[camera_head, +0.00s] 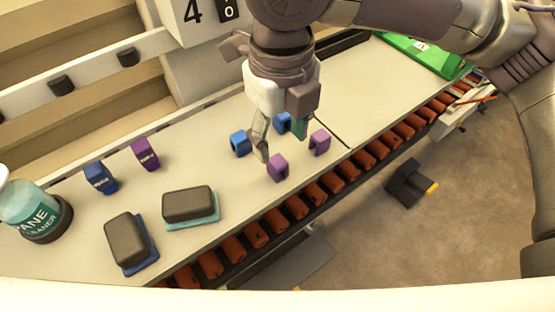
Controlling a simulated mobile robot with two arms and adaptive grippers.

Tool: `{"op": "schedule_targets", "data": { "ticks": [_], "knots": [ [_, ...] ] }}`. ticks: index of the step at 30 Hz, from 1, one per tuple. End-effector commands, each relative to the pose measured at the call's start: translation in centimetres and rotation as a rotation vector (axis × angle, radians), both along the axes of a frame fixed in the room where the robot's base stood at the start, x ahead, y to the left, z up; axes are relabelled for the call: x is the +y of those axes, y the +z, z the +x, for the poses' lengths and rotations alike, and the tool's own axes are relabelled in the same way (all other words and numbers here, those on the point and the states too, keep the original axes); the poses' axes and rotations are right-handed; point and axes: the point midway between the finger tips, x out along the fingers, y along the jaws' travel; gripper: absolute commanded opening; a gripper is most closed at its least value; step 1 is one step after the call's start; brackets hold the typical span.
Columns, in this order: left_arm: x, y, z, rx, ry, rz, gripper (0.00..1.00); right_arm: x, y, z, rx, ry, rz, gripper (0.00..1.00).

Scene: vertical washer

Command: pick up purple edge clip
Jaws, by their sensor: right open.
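Two small purple clips with a notched shape lie on the pale work surface, one purple edge clip (278,168) just below my right gripper and another purple edge clip (320,142) to its right. My right gripper (278,148) points down over the surface, open, with its fingers apart and nothing seen between them. Two blue clips lie close by, one blue clip (240,143) left of the fingers and one blue clip (283,122) partly hidden behind them. My left gripper does not show.
A purple block (145,154) and a blue block (100,177) stand at the left. Two dark sponge-like pads (188,204) (126,240) lie in front. A cleaner bottle (38,210) stands far left. Orange rollers (314,193) line the near edge. A green panel (425,52) is at upper right.

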Motion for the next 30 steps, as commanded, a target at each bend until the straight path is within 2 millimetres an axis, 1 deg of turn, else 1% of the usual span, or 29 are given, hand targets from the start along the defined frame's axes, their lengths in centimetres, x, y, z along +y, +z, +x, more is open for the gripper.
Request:
{"op": "schedule_targets", "data": {
  "ticks": [1,2,5,8,11,13,15,18,21,27,28,30],
  "knots": [
    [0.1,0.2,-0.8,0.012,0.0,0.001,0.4,-0.1,-0.8,0.0,0.002,-0.002,-0.002,0.56],
    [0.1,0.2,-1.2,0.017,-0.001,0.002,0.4,0.0,-1.2,0.0,0.002,-0.002,-0.002,0.56],
    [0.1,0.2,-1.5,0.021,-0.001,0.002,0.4,0.0,-2.1,0.0,0.001,-0.002,-0.001,0.56],
    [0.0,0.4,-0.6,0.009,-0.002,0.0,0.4,0.0,-2.6,0.0,0.0,-0.002,0.0,0.56],
    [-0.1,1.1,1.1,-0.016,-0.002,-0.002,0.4,0.1,-3.6,-0.1,0.003,-0.001,-0.002,0.56],
    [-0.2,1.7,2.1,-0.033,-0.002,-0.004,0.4,0.3,-4.6,-0.2,0.003,-0.001,-0.002,0.56],
    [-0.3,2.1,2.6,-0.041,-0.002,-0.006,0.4,0.4,-5.7,-0.2,0.004,-0.002,-0.002,0.56],
    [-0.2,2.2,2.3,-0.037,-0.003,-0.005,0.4,0.4,-7.0,-0.2,0.002,-0.003,0.0,0.56],
    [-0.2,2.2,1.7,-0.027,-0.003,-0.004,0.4,0.4,-7.6,-0.2,0.001,-0.002,-0.001,0.56],
    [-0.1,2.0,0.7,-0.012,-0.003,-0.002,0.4,0.5,-7.7,-0.1,0.001,-0.002,0.001,0.56],
    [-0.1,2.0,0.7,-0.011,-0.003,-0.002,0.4,0.4,-7.7,-0.1,0.001,-0.002,0.001,0.53],
    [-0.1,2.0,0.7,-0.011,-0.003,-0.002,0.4,0.4,-7.7,-0.1,0.0,-0.002,0.0,0.41]
  ]
}}
